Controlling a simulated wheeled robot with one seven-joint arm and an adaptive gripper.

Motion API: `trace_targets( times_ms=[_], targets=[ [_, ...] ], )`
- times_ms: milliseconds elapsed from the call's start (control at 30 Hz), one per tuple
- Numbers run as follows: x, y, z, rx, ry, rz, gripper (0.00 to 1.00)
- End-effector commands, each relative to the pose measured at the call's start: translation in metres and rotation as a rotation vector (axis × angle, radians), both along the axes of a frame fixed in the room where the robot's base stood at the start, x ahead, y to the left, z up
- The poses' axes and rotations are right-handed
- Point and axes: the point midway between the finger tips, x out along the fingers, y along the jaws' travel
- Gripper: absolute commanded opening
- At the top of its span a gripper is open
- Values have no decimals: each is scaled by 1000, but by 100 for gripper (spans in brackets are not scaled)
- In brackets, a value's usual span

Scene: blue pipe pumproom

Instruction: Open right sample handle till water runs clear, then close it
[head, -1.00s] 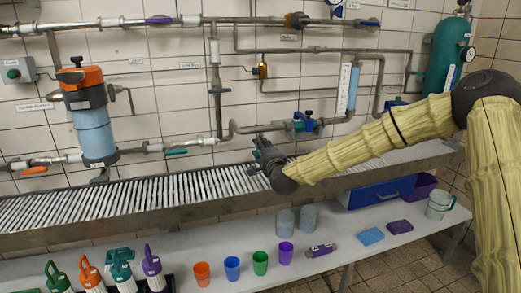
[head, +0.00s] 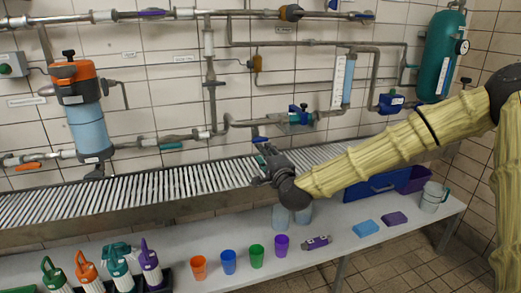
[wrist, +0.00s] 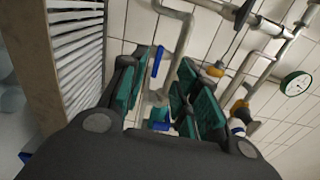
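A blue lever handle (head: 259,140) shows on the lower pipe, just above my gripper (head: 264,163). In the wrist view, a blue lever (wrist: 158,61) stands upright on a pipe, seen between my teal fingers (wrist: 163,88). The fingers are spread apart with nothing held, and the lever appears beyond them, not gripped. A second blue part (wrist: 160,121) lies lower between the fingers. My gripper hangs over the slatted drain grate (head: 150,190) in front of the wall. I cannot see any water running, and the outlet is not clearly visible.
A teal valve with a blue knob (head: 299,116) sits on the pipe to the right. A teal-handled valve (head: 171,146) is to the left, beside an orange-topped filter (head: 82,110). Coloured cups (head: 228,262) and bottles (head: 118,265) stand on the lower shelf.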

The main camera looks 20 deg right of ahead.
Motion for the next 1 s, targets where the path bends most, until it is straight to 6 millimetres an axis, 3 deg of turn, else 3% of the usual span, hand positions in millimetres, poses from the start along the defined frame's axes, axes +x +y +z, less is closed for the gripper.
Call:
trace_targets(
  times_ms=[200,733,867,1000],
  targets=[
    [-16,-1,0,0,0,0,31],
    [-19,1,-4,-6,7,3,31],
    [-25,12,-33,-55,58,30,31],
    [-44,35,-97,-169,173,93,31]
  ],
)
